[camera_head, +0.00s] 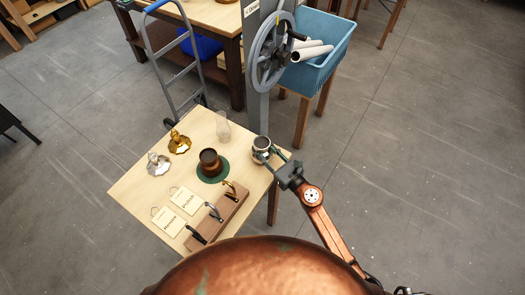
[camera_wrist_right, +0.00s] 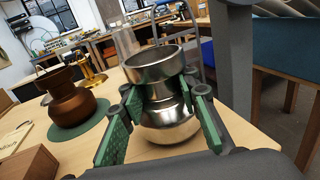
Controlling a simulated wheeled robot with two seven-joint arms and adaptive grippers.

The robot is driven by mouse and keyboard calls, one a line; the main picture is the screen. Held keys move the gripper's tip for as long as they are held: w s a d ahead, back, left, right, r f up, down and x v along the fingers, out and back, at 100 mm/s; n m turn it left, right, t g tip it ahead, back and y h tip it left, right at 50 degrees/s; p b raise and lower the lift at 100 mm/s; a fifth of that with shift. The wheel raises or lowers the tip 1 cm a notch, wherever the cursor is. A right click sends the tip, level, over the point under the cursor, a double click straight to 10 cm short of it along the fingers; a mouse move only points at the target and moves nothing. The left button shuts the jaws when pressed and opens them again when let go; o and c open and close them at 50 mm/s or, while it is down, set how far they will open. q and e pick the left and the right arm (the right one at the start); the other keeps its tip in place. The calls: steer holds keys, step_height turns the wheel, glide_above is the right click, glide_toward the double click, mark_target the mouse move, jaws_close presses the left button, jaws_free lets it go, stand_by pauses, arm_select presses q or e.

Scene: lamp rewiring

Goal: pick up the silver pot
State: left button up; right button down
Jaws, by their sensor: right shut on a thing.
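The silver pot (camera_head: 261,143) is at the right corner of the small wooden table. In the right wrist view the silver pot (camera_wrist_right: 152,68) is upright, with a wide rim, a narrower waist and a round belly. My right gripper (camera_head: 270,157) comes in from the right and is shut on it. In the wrist view the green finger pads of my right gripper (camera_wrist_right: 158,97) lie on both sides of its waist. I cannot tell whether its base touches the table. My left gripper is not in view.
A copper pot (camera_head: 210,161) stands on a green round mat (camera_head: 213,180) left of the silver pot. A clear glass (camera_head: 223,127), gold lamp base (camera_head: 179,143) and silver lamp base (camera_head: 158,164) stand nearby. A wooden block with hooks (camera_head: 222,212) is in front. A grey post with handwheel (camera_head: 268,60) rises behind.

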mark_target(263, 147)
steer(key=shift+r, duration=0.1)
steer(key=shift+r+p, duration=0.4)
steer(key=shift+r, duration=0.1)
steer(key=r+p, duration=0.1)
steer(key=r, duration=0.1)
steer(key=r+p, duration=0.1)
steer(key=shift+s+r+p, duration=0.15)
steer(key=shift+s+p, duration=0.15)
steer(key=s+a+r+p, duration=0.1)
steer(key=s+r+p, duration=0.7)
steer(key=s, duration=0.5)
steer(key=shift+s+a+r+p, duration=0.2)
steer(key=shift+a+r+p, duration=0.1)
steer(key=shift+r, duration=0.05)
